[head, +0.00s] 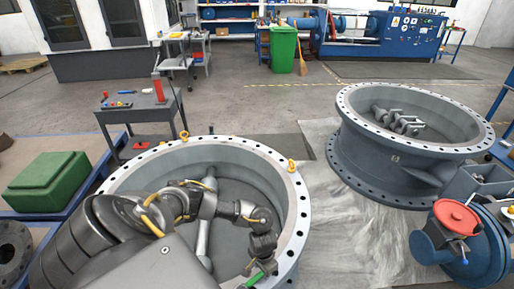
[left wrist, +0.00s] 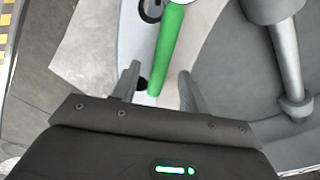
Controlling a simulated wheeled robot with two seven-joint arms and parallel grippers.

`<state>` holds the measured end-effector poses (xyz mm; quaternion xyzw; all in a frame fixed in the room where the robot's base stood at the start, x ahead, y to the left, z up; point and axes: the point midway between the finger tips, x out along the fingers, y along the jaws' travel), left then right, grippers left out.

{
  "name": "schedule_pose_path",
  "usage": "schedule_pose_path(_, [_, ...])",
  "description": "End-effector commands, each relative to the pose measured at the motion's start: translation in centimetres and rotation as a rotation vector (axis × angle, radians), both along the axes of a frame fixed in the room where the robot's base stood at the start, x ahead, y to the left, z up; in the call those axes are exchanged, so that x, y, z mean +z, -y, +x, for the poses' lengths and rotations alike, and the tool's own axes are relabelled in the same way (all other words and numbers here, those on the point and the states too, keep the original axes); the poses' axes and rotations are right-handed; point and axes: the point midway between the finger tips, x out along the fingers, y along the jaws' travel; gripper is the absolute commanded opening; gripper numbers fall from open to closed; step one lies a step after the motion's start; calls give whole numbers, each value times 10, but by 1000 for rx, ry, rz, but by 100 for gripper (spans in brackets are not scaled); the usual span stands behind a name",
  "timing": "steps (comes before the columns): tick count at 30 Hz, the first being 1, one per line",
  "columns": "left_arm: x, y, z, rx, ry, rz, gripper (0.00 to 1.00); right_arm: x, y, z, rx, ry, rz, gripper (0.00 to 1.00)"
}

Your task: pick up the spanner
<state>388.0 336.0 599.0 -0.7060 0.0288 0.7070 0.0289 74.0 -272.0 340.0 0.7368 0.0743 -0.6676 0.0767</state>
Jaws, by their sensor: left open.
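A green bar (head: 256,281), which looks like the spanner's handle, shows at the bottom of the head view by the near rim of the left valve body (head: 297,222). The frame edge cuts it off. In the left wrist view the green bar (left wrist: 168,45) runs from the top edge down to between the fingers, and its far end is out of frame. My left gripper (head: 262,262) reaches over the valve body, pointing down at the bar. In the wrist view the left gripper (left wrist: 158,82) is open, with one finger on each side of the bar; contact cannot be told. My right gripper is not in view.
A second flanged valve body (head: 360,160) stands at the right. A blue unit with a red cap (head: 456,217) is at the lower right. A green case (head: 48,180) lies at the left, and a dark trolley (head: 140,115) stands behind. Grey floor is open beyond.

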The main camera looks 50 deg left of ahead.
Motion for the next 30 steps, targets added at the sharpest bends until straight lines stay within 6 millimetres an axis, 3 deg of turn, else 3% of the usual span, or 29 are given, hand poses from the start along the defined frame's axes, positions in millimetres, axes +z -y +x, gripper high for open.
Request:
schedule_pose_path(4, [-16, 0, 0, 1, 1, 0, 44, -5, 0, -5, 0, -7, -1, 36])
schedule_pose_path(12, [-17, 0, 0, 0, 1, 0, 44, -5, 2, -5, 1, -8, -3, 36])
schedule_pose_path(22, [-17, 0, 0, 1, 1, 0, 1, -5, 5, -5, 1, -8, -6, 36])
schedule_pose_path(30, [-17, 0, 1, 1, 2, 0, 0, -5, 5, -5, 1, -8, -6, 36])
